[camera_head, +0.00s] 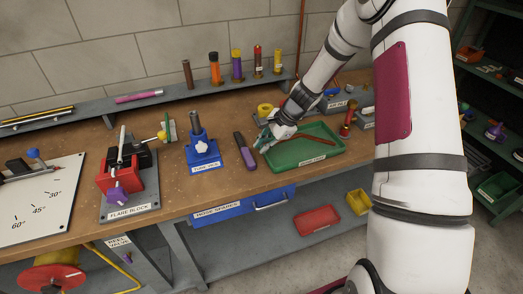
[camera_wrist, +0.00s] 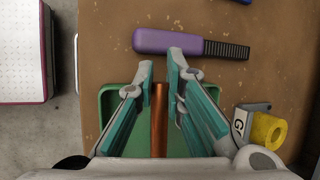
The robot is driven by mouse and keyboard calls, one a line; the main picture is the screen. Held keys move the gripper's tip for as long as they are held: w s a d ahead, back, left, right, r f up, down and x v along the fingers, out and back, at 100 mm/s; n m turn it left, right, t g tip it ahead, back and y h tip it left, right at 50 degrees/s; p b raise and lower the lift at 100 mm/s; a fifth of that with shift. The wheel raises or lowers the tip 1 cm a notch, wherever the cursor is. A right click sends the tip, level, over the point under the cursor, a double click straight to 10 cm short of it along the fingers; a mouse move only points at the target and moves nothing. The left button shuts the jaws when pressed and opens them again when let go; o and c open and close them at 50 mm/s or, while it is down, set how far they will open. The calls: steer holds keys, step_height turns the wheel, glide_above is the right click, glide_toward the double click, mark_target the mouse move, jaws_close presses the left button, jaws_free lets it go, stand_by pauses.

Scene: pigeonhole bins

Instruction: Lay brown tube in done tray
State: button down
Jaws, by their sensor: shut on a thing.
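The brown tube (camera_head: 316,139) shows over the green tray (camera_head: 296,163), lying roughly level across it. In the wrist view the tube (camera_wrist: 160,122) runs between the two fingers, with its near part hidden by the gripper body. My gripper (camera_head: 264,143) is at the tray's left side and is shut on the tube; it also shows in the wrist view (camera_wrist: 160,75). The tray's rim (camera_wrist: 107,92) shows under the fingers there. I cannot tell whether the tube touches the tray floor.
A purple-handled tool (camera_head: 245,151) lies left of the tray, close to my fingers. A blue vise (camera_head: 202,150) and the flare block (camera_head: 128,190) stand farther left. A yellow roll (camera_head: 265,109) is behind the gripper. Several upright tubes stand on the back shelf.

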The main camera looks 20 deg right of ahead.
steer(key=shift+w+a, duration=0.15)
steer(key=shift+w, duration=0.45)
steer(key=shift+w+a+f, duration=0.1)
steer(key=shift+w+f, duration=0.15)
steer(key=shift+f, duration=0.05)
step_height(320, 180, down, 2)
steer(key=shift+s+f+p, duration=0.1)
steer(key=shift+p, duration=0.3)
steer(key=shift+f, duration=1.05)
steer(key=c, duration=1.7)
jaws_free()
steer(key=shift+o, duration=0.2)
